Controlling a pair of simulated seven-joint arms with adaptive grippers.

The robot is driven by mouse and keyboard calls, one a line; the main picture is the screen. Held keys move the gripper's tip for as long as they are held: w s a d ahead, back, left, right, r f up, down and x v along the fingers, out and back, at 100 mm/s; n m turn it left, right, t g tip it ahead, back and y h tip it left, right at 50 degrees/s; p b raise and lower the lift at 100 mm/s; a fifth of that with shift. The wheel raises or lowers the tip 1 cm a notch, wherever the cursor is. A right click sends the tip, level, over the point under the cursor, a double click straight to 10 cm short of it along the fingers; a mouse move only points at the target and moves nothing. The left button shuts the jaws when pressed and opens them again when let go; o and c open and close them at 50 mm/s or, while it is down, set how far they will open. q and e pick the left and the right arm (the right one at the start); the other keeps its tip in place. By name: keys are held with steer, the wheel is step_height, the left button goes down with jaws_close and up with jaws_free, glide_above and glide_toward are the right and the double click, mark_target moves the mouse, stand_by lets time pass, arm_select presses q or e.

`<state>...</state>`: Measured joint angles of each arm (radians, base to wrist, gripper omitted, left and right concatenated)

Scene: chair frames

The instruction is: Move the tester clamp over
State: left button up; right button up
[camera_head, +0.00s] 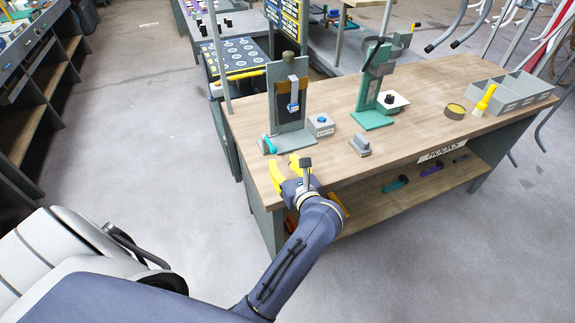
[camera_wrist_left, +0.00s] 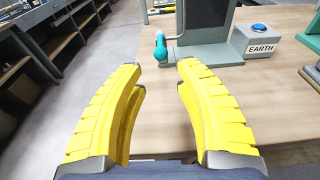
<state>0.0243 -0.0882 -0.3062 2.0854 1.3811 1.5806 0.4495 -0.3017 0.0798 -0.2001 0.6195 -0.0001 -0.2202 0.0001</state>
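A small teal handle, which looks like the tester clamp (camera_head: 269,144), stands at the left front corner of the grey tester stand (camera_head: 290,100). In the left wrist view the clamp (camera_wrist_left: 160,48) is upright, with a thin grey rod or lead running from it to the stand (camera_wrist_left: 205,25). My left gripper (camera_head: 284,168) has its yellow fingers spread over the near left edge of the bench. In the left wrist view the open fingers (camera_wrist_left: 160,70) point at the clamp, with empty space between them and a short gap before it. My right gripper is not in view.
A grey EARTH box (camera_head: 320,125) with a blue button sits right of the stand. A teal press (camera_head: 373,110), a small grey block (camera_head: 360,145) and a divided grey bin (camera_head: 515,92) stand farther right. The wooden bench top (camera_head: 420,125) is clear near its front edge.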

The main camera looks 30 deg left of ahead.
mark_target(275, 153)
arm_select(q)
steer(key=x, duration=0.8)
steer(key=shift+w, duration=0.1)
steer(key=shift+d, duration=0.1)
jaws_close()
